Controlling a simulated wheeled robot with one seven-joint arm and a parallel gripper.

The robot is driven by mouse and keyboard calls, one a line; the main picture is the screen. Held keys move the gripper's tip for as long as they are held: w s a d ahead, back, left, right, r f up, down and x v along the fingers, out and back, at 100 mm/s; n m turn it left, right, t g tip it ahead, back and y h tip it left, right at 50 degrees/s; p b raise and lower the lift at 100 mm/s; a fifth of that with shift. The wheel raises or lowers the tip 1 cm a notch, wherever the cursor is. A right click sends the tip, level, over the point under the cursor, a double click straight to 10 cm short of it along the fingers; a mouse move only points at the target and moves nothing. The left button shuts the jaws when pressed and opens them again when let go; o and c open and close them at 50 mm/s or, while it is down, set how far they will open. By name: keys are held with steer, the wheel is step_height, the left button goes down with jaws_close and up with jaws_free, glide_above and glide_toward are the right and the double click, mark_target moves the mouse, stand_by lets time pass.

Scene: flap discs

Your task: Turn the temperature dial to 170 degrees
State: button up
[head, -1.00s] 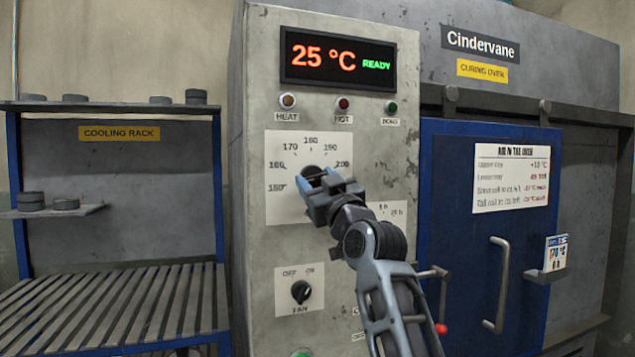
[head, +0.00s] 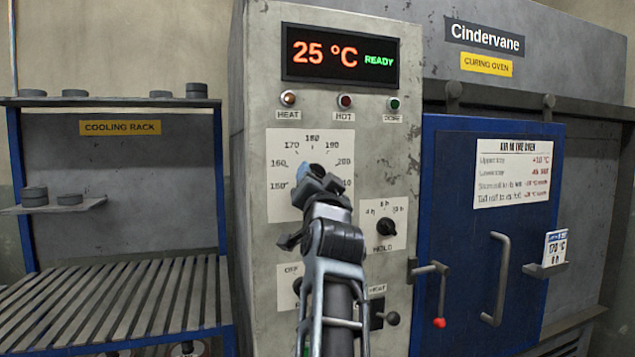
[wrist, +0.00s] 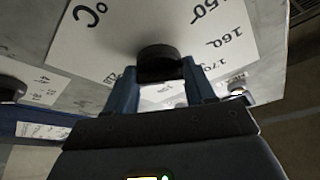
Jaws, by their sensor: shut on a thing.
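The temperature dial is a black knob (wrist: 158,52) on a white scale plate (head: 283,203), printed from 150 to about 210, on the grey oven panel. My gripper (wrist: 161,78) is shut on the knob, with one blue finger on each side of it in the wrist view. In the head view my gripper (head: 313,174) covers most of the knob, and its pointer cannot be made out. The 170 mark (head: 292,146) is at the upper left of the scale. The display (head: 339,56) reads 25 °C READY.
A hold dial (head: 386,227) sits lower right of my gripper, and a fan dial is mostly hidden behind my arm. The blue oven door (head: 455,160) has handles. A card (head: 556,246) on it reads 170 °C. A cooling rack (head: 120,128) stands left.

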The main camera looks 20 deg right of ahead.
steer(key=shift+m+g+h+b, duration=0.35)
steer(key=shift+m+g+h, duration=0.2)
steer(key=shift+m, duration=0.85)
steer(key=shift+m+g+h+b, duration=0.3)
steer(key=shift+m+g+h, duration=0.2)
steer(key=shift+m, duration=0.9)
steer(key=shift+r, duration=0.1)
steer(key=o, duration=1)
steer(key=shift+o, duration=0.2)
steer(key=b+v, duration=0.2)
steer(key=v, duration=0.6)
steer(key=shift+w, duration=0.1)
